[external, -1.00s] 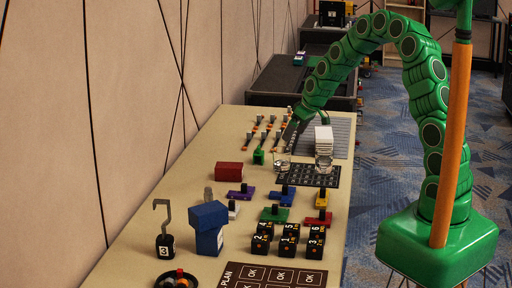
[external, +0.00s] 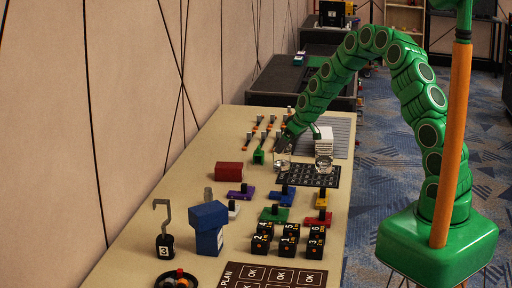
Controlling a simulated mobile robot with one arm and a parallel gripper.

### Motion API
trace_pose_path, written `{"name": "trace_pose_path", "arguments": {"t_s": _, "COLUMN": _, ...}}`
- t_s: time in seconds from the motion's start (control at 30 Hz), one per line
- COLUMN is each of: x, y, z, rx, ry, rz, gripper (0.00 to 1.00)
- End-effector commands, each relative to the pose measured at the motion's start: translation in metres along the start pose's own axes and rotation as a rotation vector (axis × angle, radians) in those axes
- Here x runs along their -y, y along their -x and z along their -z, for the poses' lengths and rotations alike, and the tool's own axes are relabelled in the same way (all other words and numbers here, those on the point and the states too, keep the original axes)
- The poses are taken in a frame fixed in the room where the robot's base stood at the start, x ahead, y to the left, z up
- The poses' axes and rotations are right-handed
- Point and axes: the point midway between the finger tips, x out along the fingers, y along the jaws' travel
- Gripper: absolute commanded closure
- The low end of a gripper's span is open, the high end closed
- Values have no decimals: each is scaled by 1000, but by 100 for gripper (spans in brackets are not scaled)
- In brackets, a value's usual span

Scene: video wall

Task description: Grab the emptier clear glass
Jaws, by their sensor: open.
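Two clear glasses stand close together near the dark grid mat (external: 310,177) at the far part of the table. The left glass (external: 282,163) looks mostly empty. The right glass (external: 324,160) looks fuller, with whitish contents, but it is small in the picture. My green arm arches over from the right, and my gripper (external: 288,147) points down at the left glass, at or just above its rim. The gripper is open. Its fingers are small and dark, and I cannot tell whether they touch the glass.
A white block (external: 322,132) stands just behind the right glass. A green object (external: 258,156) and several orange-and-grey tools lie left of the gripper. A red box (external: 229,171), coloured blocks with black knobs and numbered black cubes (external: 289,240) stand nearer on the table.

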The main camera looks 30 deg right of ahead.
Motion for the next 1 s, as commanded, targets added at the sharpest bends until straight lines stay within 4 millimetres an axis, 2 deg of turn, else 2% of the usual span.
{"name": "trace_pose_path", "arguments": {"t_s": 0.43, "x": 6, "y": -44, "z": -4, "rx": 3, "ry": 0, "rz": 1, "gripper": 0}}
{"name": "trace_pose_path", "arguments": {"t_s": 0.73, "x": 6, "y": -47, "z": -4, "rx": 1, "ry": 0, "rz": 0, "gripper": 0}}
{"name": "trace_pose_path", "arguments": {"t_s": 0.77, "x": 6, "y": -47, "z": -4, "rx": 1, "ry": 0, "rz": 0, "gripper": 2}}
{"name": "trace_pose_path", "arguments": {"t_s": 1.0, "x": 6, "y": -47, "z": -3, "rx": 1, "ry": 0, "rz": 0, "gripper": 38}}
